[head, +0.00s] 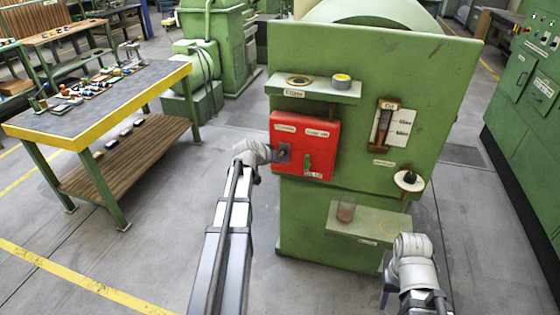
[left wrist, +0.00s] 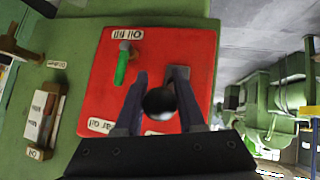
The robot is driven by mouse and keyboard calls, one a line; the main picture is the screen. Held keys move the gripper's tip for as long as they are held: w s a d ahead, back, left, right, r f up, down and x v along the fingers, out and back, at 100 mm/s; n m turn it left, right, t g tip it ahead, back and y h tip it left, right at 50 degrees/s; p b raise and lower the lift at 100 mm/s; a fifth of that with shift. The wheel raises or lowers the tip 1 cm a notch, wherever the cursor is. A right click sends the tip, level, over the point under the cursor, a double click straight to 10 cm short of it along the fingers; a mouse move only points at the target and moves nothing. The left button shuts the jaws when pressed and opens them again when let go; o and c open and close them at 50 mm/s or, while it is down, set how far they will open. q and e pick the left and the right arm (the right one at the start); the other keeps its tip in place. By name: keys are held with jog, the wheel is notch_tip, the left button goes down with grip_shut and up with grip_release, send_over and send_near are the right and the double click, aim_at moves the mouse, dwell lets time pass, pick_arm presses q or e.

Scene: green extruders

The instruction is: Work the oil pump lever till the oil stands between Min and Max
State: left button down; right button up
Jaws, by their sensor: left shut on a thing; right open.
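The red panel (head: 304,142) is on the front of the green machine. My left gripper (head: 272,154) is at its left side, shut on a lever whose black ball knob (left wrist: 158,103) shows between the fingers in the left wrist view. The lever's grey plate (head: 284,153) is on the panel; its shaft is mostly hidden. A green handle (head: 307,163) hangs beside it, above the "Oil fill" label (left wrist: 127,33). The oil gauge (head: 382,126) is to the right, with a white scale; its level is too small to read. My right gripper (head: 386,284) is open and empty, low at the right.
A shelf (head: 340,90) with a yellow-topped tin (head: 341,80) juts out above the panel. A white round part (head: 409,180) sticks out at the right. A workbench (head: 100,95) stands left; the floor between is clear.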

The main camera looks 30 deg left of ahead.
pick_arm(q)
jog(key=c, duration=0.5)
grip_release()
jog(key=p+v, duration=0.5)
jog(key=v, duration=0.3)
jog(key=shift+w, duration=0.1)
